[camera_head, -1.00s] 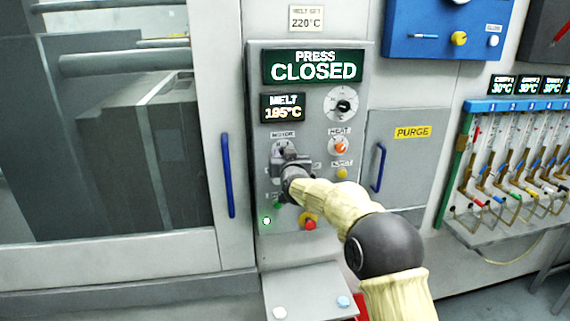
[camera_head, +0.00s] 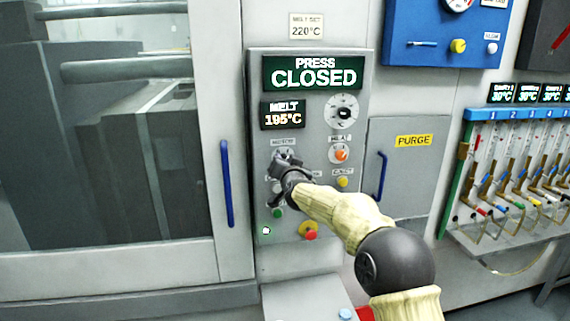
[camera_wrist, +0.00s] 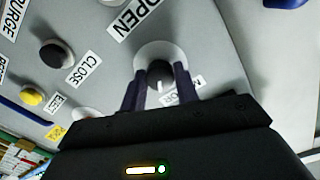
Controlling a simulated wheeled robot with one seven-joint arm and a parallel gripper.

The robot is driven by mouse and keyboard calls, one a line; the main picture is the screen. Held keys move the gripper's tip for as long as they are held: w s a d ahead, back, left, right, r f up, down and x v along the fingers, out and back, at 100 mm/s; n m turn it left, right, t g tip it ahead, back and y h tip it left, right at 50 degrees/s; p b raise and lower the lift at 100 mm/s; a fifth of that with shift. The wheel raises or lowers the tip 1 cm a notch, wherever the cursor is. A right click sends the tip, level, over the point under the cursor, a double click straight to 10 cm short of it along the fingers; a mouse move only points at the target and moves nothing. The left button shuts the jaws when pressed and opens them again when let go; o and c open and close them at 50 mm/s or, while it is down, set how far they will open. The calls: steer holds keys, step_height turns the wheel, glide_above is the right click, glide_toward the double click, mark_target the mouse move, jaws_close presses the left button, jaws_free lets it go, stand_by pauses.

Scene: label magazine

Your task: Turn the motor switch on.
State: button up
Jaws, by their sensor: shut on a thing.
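The motor switch is a dark round knob (camera_wrist: 160,71) on a pale round plate, seen at the upper middle of the wrist view. My gripper (camera_wrist: 158,84) has one finger on each side of the knob and is shut on it. A short white mark shows on the knob's near side. In the head view, my gripper (camera_head: 284,164) is at the panel just below the MOTOR label (camera_head: 283,142), tilted, and it hides most of the switch. I cannot read the on or off position.
The grey control panel (camera_head: 256,100) also holds an orange HEAT knob (camera_head: 341,155), a yellow eject button (camera_head: 342,182), a green button (camera_head: 278,212) and a red button (camera_head: 311,235). A blue door handle (camera_head: 227,184) is left; a PURGE cabinet (camera_head: 410,165) is right.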

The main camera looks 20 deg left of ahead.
steer(key=o, duration=1)
steer(key=shift+c, duration=0.2)
steer(key=shift+d, duration=0.1)
steer(key=b+v, duration=0.6)
steer(key=v, duration=1.1)
steer(key=shift+s, duration=0.15)
steer(key=shift+d+f, duration=0.1)
steer(key=shift+d, duration=0.05)
